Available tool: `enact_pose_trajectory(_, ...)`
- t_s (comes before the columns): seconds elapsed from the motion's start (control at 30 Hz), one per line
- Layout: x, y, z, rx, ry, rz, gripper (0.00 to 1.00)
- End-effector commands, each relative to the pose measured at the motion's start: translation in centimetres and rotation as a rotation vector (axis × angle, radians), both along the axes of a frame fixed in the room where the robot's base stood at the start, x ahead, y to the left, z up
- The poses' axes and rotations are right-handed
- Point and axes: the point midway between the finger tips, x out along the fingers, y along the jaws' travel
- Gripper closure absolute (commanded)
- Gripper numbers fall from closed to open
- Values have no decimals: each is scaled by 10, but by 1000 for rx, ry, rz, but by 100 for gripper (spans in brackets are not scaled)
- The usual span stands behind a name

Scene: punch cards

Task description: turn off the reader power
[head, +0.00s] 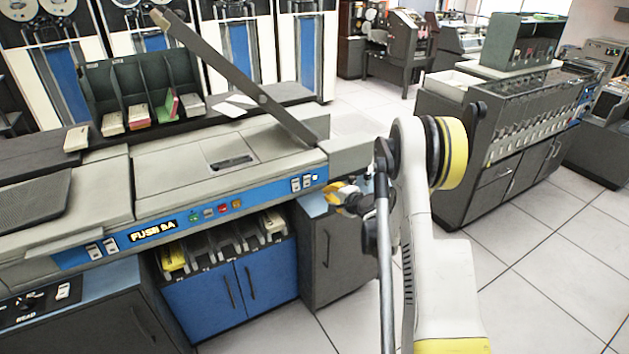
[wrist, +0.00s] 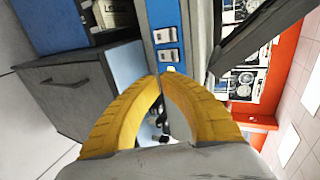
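The reader is a long grey machine with a blue front panel (head: 262,196). Two white rocker switches (head: 301,183) sit at the panel's right end, beside a small white light (head: 315,177). The wrist view shows this switch pair (wrist: 166,45) just beyond my fingertips, with the small light (wrist: 170,69) close to them. My gripper (head: 337,188) is just off the panel's right end. Its yellow fingers (wrist: 162,77) come together at the tips, with nothing seen between the tips. I cannot tell whether they touch the panel. The switch labels and positions are too small to read.
Colored buttons (head: 223,208) are mid-panel. A grey slanted bar (head: 235,75) rises above the reader. A grey console (head: 510,130) stands right; tiled floor (head: 545,270) is open.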

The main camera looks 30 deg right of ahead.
Motion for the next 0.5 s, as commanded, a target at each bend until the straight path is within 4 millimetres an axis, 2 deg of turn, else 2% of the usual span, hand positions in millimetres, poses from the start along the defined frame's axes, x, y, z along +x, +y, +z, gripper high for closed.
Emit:
enact_pose_trajectory(0.1,0,-4,-6,16,-7,-11,100)
enact_pose_trajectory(0.5,2,-5,-8,17,-7,-12,100)
